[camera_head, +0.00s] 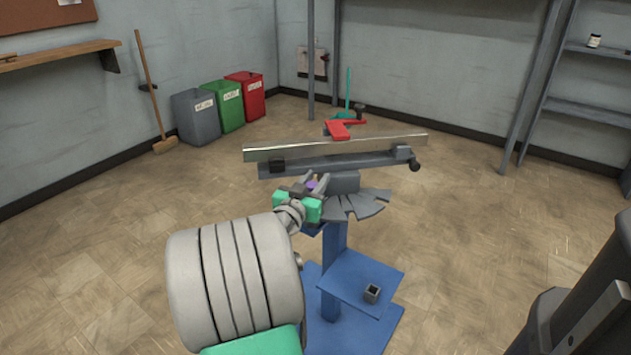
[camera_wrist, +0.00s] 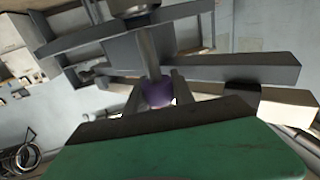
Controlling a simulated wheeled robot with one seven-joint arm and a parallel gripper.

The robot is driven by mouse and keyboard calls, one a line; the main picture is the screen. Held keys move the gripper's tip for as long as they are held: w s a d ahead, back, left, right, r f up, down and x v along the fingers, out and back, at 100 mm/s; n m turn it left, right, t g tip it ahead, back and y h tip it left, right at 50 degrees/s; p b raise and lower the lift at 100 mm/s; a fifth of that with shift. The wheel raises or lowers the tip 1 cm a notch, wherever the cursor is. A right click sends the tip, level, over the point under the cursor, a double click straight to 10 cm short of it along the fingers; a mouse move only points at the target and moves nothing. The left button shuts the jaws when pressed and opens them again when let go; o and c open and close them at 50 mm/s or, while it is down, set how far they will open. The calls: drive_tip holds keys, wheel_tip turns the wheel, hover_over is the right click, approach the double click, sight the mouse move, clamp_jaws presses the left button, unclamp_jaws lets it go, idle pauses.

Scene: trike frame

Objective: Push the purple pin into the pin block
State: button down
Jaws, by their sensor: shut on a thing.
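The purple pin (camera_head: 312,186) sits between the fingers of my gripper (camera_head: 309,184), beside the grey block under the rail. In the wrist view the pin's purple end (camera_wrist: 158,93) is held between the fingertips (camera_wrist: 159,99), and a grey shaft in line with it runs up toward a round metal part. The pin block (camera_head: 344,181) appears to be the grey block on top of the blue stand, just right of my gripper. I cannot tell how deep the pin sits, as my gripper hides its near side.
A silver bar (camera_head: 340,147) lies along the grey rail (camera_head: 340,162), with a red clamp handle (camera_head: 340,130) behind. Grey fanned plates (camera_head: 355,204) stick out below the block.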

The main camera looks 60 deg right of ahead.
drive_tip(key=shift+f+b, duration=2.25)
drive_tip(key=shift+b, duration=0.15)
drive_tip(key=c, duration=1)
unclamp_jaws()
drive_tip(key=a, duration=0.7)
drive_tip(key=shift+s+a+p, duration=0.15)
drive_tip(key=shift+a+p, duration=0.25)
drive_tip(key=shift+p, duration=0.05)
drive_tip(key=shift+r, duration=0.1)
